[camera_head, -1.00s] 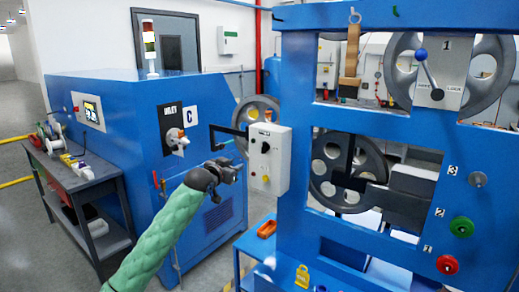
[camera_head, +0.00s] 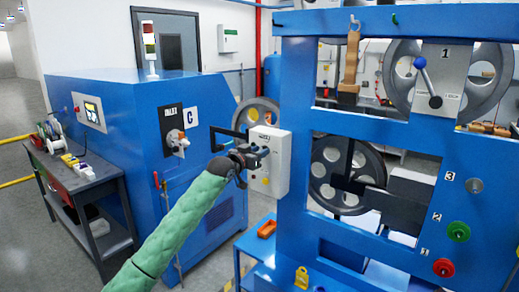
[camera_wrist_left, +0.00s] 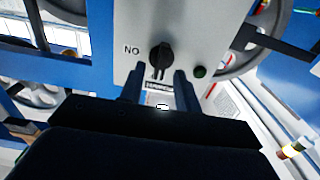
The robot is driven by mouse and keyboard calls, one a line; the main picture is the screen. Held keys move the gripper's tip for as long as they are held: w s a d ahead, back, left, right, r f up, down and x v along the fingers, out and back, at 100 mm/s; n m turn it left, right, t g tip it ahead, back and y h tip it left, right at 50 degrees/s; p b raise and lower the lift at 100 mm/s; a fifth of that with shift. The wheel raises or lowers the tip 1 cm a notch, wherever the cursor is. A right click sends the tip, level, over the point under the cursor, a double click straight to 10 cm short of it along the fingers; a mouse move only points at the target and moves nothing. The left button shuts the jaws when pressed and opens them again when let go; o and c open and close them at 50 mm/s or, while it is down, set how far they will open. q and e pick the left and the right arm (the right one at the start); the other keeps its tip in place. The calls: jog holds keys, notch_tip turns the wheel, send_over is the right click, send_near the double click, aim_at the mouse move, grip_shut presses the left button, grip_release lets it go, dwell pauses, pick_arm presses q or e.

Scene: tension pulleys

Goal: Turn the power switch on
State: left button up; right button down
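A light grey control box (camera_head: 281,180) hangs on the left post of the blue frame. In the left wrist view its panel carries a black rotary knob (camera_wrist_left: 161,57), a green button (camera_wrist_left: 200,72) and an upside-down "ON" label (camera_wrist_left: 131,49). My left gripper (camera_head: 260,153) is in front of this box and hides part of its face. In the left wrist view the gripper's two dark fingers (camera_wrist_left: 159,76) are apart, with nothing between them. The knob shows just beyond the gap, roughly centred; contact cannot be told. My right gripper is not in view.
A blue cabinet (camera_head: 215,95) with another rotary switch (camera_head: 177,139) stands to the left. The blue frame (camera_head: 300,85) with large pulley wheels (camera_head: 323,195) is to the right. A grey side table (camera_head: 85,182) holds spools and small items.

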pick_arm(q)
jog(key=shift+w+d, duration=0.2)
jog(key=shift+w, duration=0.05)
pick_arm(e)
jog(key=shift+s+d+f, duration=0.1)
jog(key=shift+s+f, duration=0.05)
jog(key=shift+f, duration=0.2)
pick_arm(q)
grip_shut()
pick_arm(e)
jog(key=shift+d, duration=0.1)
